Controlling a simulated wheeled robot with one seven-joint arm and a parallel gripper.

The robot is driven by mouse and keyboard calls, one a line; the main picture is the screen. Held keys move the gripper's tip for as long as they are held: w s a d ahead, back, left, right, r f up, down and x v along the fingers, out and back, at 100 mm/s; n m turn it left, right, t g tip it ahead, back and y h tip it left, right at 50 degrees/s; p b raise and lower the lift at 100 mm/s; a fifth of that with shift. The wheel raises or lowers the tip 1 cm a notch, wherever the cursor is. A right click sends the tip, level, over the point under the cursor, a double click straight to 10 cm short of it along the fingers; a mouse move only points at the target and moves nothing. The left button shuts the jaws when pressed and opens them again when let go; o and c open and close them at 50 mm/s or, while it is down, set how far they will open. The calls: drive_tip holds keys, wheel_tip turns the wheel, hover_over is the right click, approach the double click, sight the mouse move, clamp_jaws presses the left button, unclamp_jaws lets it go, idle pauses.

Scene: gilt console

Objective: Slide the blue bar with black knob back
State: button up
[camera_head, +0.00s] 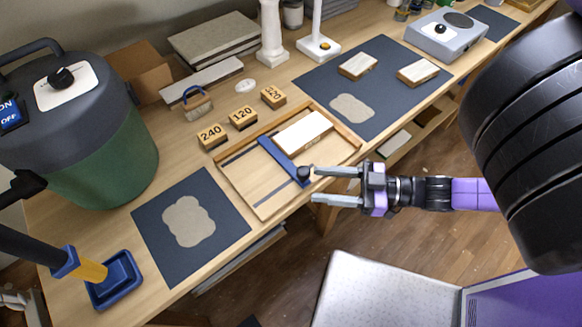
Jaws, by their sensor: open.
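The blue bar (278,156) lies across a shallow wooden tray (257,208) near the front edge of the bench. Its round black knob (304,172) sits at the bar's front end. A white block (304,132) lies in the tray just right of the bar. My gripper (314,185) comes in from the right, with its two grey fingers apart and pointing left. The upper fingertip is right at the knob, and the lower one is nearer the front. I cannot tell whether a finger touches the knob.
Number blocks (243,118) stand behind the tray. A dark mat (190,226) with a pale patch lies left, and another dark mat (375,80) with two wooden blocks lies right. A green and grey canister (95,150) stands at far left.

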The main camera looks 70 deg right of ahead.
sight(301, 175)
drive_tip(key=w+d, duration=0.1)
drive_tip(key=d+y, duration=0.1)
drive_tip(key=shift+w+d+r, duration=0.15)
drive_tip(key=shift+w+d, duration=0.2)
drive_tip(key=shift+w, duration=0.05)
drive_tip(key=shift+t, duration=0.3)
drive_tip(key=shift+p+x, duration=0.75)
drive_tip(key=shift+x, duration=2.75)
clamp_jaws()
